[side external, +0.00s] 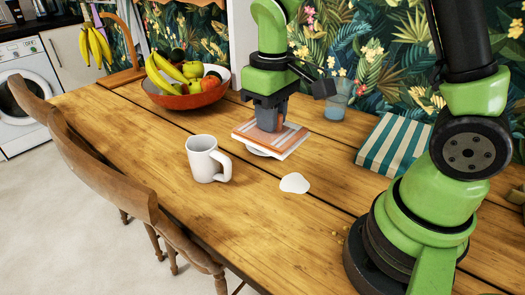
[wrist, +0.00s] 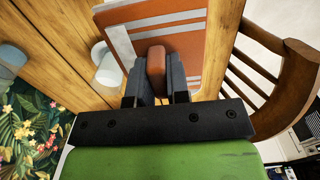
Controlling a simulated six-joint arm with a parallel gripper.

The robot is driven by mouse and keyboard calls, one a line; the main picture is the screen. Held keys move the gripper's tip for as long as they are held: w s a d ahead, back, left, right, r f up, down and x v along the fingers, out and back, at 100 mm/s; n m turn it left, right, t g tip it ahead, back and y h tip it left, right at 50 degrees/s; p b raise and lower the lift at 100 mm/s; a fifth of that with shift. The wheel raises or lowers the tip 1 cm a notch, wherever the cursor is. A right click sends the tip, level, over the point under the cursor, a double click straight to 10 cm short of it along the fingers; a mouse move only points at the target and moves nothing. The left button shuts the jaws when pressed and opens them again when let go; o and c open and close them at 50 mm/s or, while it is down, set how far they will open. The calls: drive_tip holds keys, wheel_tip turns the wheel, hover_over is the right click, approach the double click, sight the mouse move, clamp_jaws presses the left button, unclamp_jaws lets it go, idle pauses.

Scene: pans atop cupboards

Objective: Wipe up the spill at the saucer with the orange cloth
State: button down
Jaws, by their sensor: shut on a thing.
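The orange cloth (side external: 270,138) has white stripes and looks flat and stiff. My gripper (side external: 268,122) is shut on its raised orange middle, which also shows between the fingers in the wrist view (wrist: 157,88). A white saucer (side external: 258,152) lies under the cloth, with only its front edge showing. I cannot tell whether the cloth touches it. A flat white spill (side external: 294,183) is on the table in front of the cloth and slightly to its right, uncovered and apart from the gripper. In the wrist view the spill is not clearly seen.
A white mug (side external: 205,160) stands left of the spill. A fruit bowl (side external: 185,98) is behind it. A glass with blue liquid (side external: 338,100) stands at the back. A green-and-white striped cloth (side external: 395,148) lies at right. Crumbs (side external: 343,234) lie near my base. Chairs (side external: 105,175) line the front edge.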

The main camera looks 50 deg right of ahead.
drive_tip(key=s+d+f+n, duration=0.2)
drive_tip(key=d+f+n, duration=0.5)
drive_tip(key=f+n, duration=0.2)
drive_tip(key=shift+s+f, duration=0.15)
drive_tip(key=shift+f, duration=0.55)
drive_tip(key=shift+f, duration=2.4)
drive_tip(key=shift+f, duration=0.6)
